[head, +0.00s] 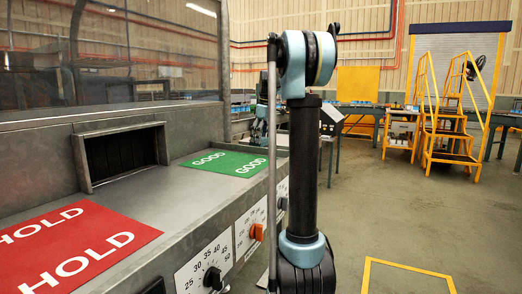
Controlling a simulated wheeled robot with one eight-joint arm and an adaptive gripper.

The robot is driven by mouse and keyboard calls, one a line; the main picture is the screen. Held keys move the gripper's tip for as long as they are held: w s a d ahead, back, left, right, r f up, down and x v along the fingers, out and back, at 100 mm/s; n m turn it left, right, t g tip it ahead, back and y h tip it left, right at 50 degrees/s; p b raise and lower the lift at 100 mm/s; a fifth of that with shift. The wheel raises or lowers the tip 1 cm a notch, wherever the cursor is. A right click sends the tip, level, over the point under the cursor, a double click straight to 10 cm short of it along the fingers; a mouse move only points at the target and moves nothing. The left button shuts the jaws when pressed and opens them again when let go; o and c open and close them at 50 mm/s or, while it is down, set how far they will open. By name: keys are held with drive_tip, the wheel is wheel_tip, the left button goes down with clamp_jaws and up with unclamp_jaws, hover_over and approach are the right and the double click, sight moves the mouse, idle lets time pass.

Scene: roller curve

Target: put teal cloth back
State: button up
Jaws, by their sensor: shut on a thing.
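I see no teal cloth in the head view. My gripper is not in view either; only links of my arm stand upright in the middle of the picture and hide part of the bench behind them. What my gripper holds cannot be seen.
A grey metal bench (178,200) runs along the left, with a red HOLD mat (75,245), a green GOOD mat (226,163) and a dark opening (124,153). Dials with a black knob (213,278) and an orange knob (256,232) line its front. Yellow steps (447,120) stand back right.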

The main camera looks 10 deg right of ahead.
sight(264, 139)
drive_tip(key=shift+s+a+f, duration=0.1)
drive_tip(key=shift+s+f, duration=0.05)
drive_tip(key=shift+f, duration=2.1)
drive_tip(key=o, duration=1)
drive_tip(key=shift+o, duration=0.2)
drive_tip(key=r, duration=0.4)
drive_tip(key=d+r, duration=0.1)
drive_tip(key=r, duration=0.3)
drive_tip(key=s+r, duration=0.1)
drive_tip(key=r, duration=0.3)
drive_tip(key=shift+d, duration=0.25)
